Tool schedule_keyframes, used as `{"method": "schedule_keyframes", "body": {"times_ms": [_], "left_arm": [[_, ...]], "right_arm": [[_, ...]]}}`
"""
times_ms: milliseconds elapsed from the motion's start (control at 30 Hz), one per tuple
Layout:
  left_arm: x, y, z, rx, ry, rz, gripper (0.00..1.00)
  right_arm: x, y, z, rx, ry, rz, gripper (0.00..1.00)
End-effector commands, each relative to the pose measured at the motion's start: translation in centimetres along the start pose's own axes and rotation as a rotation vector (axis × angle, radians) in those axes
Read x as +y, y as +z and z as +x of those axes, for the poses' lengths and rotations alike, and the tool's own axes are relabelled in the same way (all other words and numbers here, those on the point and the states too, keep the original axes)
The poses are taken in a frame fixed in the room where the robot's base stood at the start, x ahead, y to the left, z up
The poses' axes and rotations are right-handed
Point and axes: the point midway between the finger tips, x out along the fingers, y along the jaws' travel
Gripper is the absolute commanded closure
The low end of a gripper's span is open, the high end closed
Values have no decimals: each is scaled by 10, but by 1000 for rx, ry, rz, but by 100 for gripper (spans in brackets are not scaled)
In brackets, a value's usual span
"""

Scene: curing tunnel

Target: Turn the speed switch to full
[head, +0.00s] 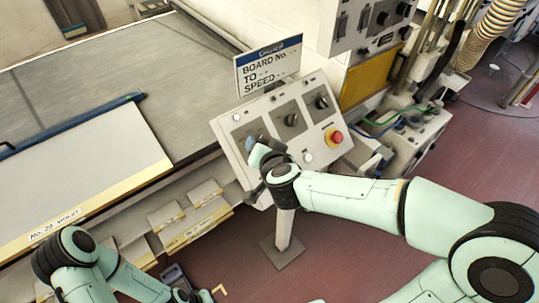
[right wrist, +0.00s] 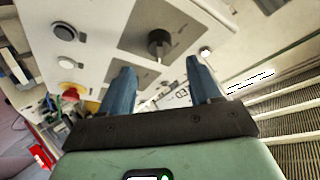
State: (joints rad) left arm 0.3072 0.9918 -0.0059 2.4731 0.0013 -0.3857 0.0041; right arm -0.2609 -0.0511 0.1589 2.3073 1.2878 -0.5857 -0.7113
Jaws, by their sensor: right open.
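The control panel (head: 229,146) is a tilted light-grey box on a post, with several rotary switches on dark plates. The middle switch (head: 291,119) and right switch (head: 321,102) show in the head view. The left plate is partly covered by my right gripper (head: 258,151). In the right wrist view my right gripper (right wrist: 158,80) is open and empty, its blue fingers apart. A black switch knob (right wrist: 160,43) lies beyond the fingertips, between their lines. A label ending in "ED" (right wrist: 182,92) shows between the fingers; the rest is hidden. My left gripper is not clearly visible.
A red stop button (head: 334,137) sits at the panel's lower right. TO .. SPEED .." stands behind the panel. A conveyor (head: 110,72) and a pale board (head: 80,170) lie left. The red floor right of the post is open.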

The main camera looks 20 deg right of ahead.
Motion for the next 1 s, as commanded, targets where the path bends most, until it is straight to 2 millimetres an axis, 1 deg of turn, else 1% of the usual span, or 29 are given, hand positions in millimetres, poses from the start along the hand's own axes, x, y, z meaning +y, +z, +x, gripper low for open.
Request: {"method": "schedule_keyframes", "body": {"times_ms": [33, 200, 300, 400, 567, 1000], "left_arm": [[0, 0, 0, 0, 0, 0, 100], [0, 1, 0, -1, 0, 0, 100], [-1, 1, 1, -1, 0, 0, 100], [-1, 1, 1, -1, -1, -1, 100], [-1, 1, 1, -1, -1, -1, 100], [-1, 1, 1, -1, -1, -1, 100]], "right_arm": [[-1, -2, -14, 5, -4, 1, 37], [0, -1, -48, 4, -3, 2, 37], [0, -1, -62, 4, -1, 2, 37], [0, -1, -72, 3, 0, 1, 37], [0, 0, -76, 1, 2, 1, 37], [0, 0, -76, 1, 2, 0, 37]]}}
